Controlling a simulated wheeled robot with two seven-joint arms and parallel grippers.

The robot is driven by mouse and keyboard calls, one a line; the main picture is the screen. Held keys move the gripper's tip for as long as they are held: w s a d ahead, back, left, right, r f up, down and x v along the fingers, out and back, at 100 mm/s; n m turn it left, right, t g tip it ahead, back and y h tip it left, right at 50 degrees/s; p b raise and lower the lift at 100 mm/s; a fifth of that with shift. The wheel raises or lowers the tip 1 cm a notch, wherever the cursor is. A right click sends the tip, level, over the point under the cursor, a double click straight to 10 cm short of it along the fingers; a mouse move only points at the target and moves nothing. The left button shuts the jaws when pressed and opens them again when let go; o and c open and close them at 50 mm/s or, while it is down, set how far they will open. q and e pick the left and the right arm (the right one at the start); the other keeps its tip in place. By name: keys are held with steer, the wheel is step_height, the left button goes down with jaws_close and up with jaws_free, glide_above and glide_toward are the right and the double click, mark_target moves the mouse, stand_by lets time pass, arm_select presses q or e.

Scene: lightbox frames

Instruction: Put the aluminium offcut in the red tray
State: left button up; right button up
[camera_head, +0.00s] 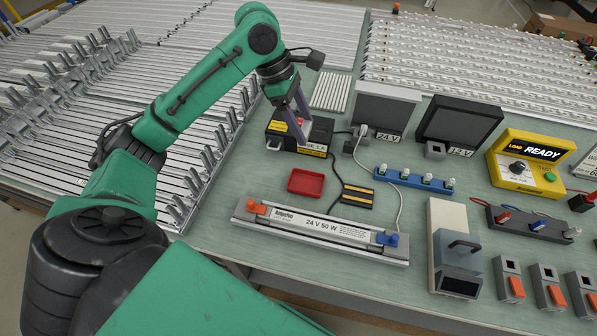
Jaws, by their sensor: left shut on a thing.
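The red tray (306,182) lies on the green bench top, shallow and empty. My left gripper (297,121) comes down over the black box with yellow labels, behind the tray in the picture. My right gripper is out of view.
The black box (316,139) stands just behind the tray. A long 24 V 50 W unit (320,226) lies in front. A black-and-yellow block (357,196) and a cable are to the right. Slotted metal racks (215,150) fill the left side.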

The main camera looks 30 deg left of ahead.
arm_select(q)
step_height(320, 180, down, 17)
steer(key=shift+f+p, duration=0.2)
steer(key=shift+p, duration=0.4)
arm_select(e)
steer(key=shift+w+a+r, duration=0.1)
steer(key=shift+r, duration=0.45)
arm_select(q)
steer(key=shift+d+f, duration=0.1)
steer(key=shift+f, duration=0.25)
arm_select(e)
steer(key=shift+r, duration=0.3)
arm_select(q)
steer(key=shift+f+p, duration=0.25)
steer(key=shift+p, duration=0.1)
steer(key=o, duration=1.3)
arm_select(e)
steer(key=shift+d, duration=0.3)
